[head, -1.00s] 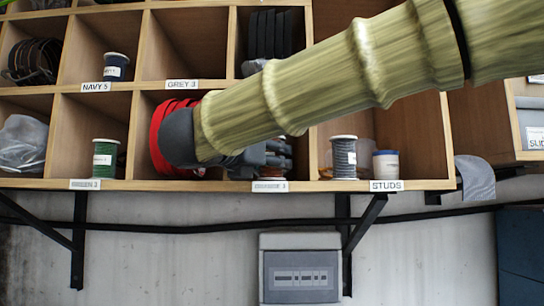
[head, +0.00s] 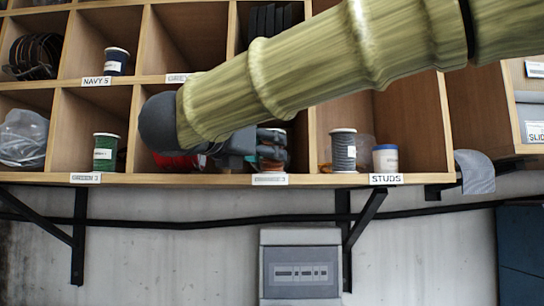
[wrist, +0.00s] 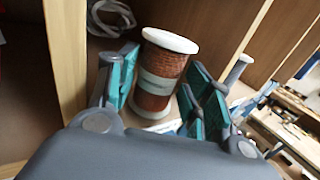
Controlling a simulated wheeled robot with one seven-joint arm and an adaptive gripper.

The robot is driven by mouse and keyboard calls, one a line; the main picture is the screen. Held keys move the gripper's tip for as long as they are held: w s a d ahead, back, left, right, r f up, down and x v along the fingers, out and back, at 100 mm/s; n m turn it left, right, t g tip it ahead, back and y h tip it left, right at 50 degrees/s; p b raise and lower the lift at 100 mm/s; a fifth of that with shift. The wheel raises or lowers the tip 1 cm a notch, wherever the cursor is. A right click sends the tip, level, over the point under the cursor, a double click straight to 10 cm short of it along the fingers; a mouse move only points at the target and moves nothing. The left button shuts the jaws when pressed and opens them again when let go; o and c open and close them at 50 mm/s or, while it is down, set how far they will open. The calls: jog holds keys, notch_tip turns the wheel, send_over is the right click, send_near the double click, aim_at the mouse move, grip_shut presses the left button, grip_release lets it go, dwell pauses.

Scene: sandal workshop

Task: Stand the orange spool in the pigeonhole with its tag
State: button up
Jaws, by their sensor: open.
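The orange-brown spool (wrist: 166,75), with white end flanges and a pale band, stands in a lower pigeonhole in the wrist view. A gap shows on the right side; contact on the left is unclear. In the head view my gripper (head: 278,148) reaches into the pigeonhole and hides most of the spool (head: 270,165). The tag (head: 269,179) on the shelf edge below it is too blurred to read fully.
A grey spool (head: 343,150) and a white-and-blue tub (head: 386,160) stand in the STUDS hole to the right. A green spool (head: 105,152) stands further left. Red material (head: 180,161) lies behind my wrist. Wooden dividers (wrist: 66,55) flank the fingers.

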jog(key=b+v, duration=0.3)
jog(key=v, duration=0.6)
